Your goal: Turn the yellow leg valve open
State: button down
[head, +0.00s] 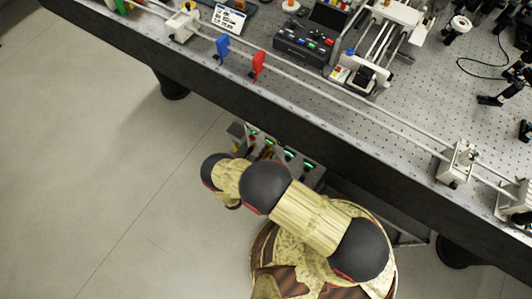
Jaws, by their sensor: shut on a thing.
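The leg valves sit on a grey panel (308,180) under the front edge of the optical table, in the head view. The panel carries several small green lights and coloured parts. A small yellow part (268,149) shows just above my arm; it is too small to tell whether it is the yellow leg valve or how it is turned. My arm reaches across in front of the panel, with its wrist at the panel's lower left. I cannot make out my gripper's fingers; they are hidden by the arm or lost in the dark clutter beside the panel.
The optical table (400,128) runs diagonally above, its dark front edge close over the panel. On it stand a blue holder (222,47), a red holder (258,66) and a control box (304,46). A dark table leg (172,83) stands at left. The floor (90,180) at left is clear.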

jog(key=shift+m, duration=0.5)
jog(key=c, duration=1.6)
grip_release()
jog(key=shift+o, duration=0.2)
jog(key=v, duration=1.2)
